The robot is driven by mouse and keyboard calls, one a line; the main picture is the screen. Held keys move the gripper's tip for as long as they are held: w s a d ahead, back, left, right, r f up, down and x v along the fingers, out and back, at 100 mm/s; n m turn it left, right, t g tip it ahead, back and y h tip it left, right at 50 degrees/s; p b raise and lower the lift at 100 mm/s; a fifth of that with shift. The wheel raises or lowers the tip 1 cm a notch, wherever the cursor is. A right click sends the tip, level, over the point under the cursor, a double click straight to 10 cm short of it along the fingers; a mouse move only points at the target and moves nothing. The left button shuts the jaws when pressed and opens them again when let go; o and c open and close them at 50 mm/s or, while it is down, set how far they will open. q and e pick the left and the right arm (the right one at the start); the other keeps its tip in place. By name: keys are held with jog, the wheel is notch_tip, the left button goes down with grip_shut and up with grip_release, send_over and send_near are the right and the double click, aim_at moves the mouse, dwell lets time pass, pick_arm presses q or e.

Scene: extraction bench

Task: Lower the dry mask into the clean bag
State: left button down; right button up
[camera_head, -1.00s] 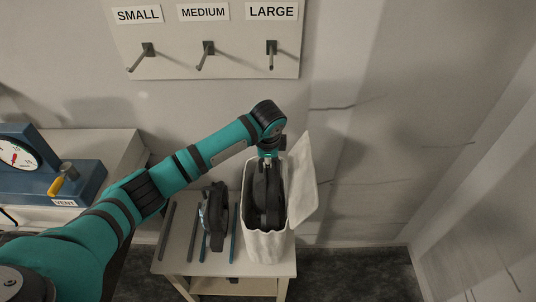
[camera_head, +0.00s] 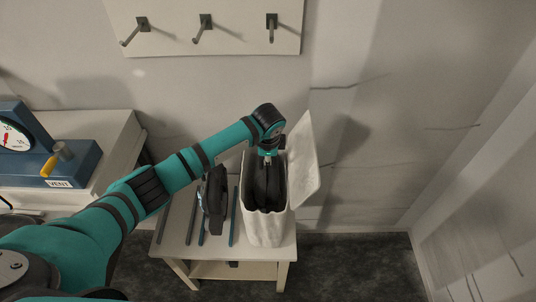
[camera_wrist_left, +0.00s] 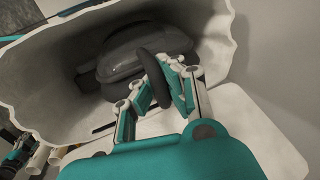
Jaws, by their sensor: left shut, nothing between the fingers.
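The clean bag (camera_head: 265,232) is a tall white open bag standing on the small table, its flap (camera_head: 304,165) raised at the right. A dark mask (camera_head: 264,188) is inside it, below the rim; the left wrist view also shows the mask (camera_wrist_left: 140,50) within the bag walls (camera_wrist_left: 45,95). My left gripper (camera_head: 267,158) is at the bag mouth, just above the mask. In the left wrist view its fingers (camera_wrist_left: 162,88) are close beside a dark strap loop (camera_wrist_left: 152,72), but the jaws are shut with nothing between them. The mask's underside is hidden. My right gripper is not in view.
Another dark mask (camera_head: 216,195) stands left of the bag among several thin rods (camera_head: 233,215) on the small table (camera_head: 222,255). A blue vent box (camera_head: 75,165) with a gauge sits on the left bench. Empty hooks (camera_head: 204,28) are on the wall board.

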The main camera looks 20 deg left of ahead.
pick_arm(q)
jog(key=c, duration=1.4)
grip_release()
